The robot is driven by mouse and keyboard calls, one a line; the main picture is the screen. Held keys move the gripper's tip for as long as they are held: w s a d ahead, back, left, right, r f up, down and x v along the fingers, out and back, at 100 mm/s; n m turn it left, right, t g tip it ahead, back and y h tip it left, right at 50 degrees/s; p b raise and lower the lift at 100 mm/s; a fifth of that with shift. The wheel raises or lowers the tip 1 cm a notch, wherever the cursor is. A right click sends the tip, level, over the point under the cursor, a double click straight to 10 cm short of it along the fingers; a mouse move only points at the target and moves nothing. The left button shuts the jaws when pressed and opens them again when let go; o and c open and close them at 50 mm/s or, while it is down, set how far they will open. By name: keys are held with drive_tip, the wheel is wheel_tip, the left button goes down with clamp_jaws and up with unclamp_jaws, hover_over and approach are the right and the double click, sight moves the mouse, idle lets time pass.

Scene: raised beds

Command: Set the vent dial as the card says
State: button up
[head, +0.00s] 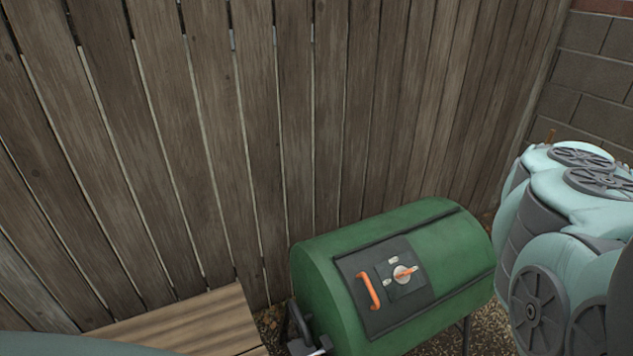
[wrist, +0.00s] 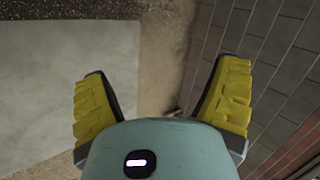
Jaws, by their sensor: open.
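The vent dial (head: 403,274) is a small round orange and pale knob on a dark square plate, on the dark door panel (head: 408,308) of a green drum composter (head: 330,257). Pale marks sit around the dial; its setting is too small to read. An orange handle (head: 369,290) is left of the dial. I cannot make out a card in either view. My gripper (wrist: 158,95) shows in the wrist view with its two yellow-padded fingers wide apart and nothing between them. The dial is not in the wrist view.
A wooden fence (head: 300,130) stands behind the drum. A wooden plank surface (head: 190,325) is to its lower left. My arm's pale links fill the right side of the head view. A block wall (head: 590,75) stands at the right. The wrist view shows pale paving (wrist: 50,80) and another wall face.

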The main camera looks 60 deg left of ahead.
drive_tip(key=shift+w+d+r+n+t, duration=0.3)
drive_tip(key=shift+w+d+r+t, duration=0.1)
drive_tip(key=shift+w+d+r, duration=0.25)
drive_tip(key=shift+d+f, duration=0.1)
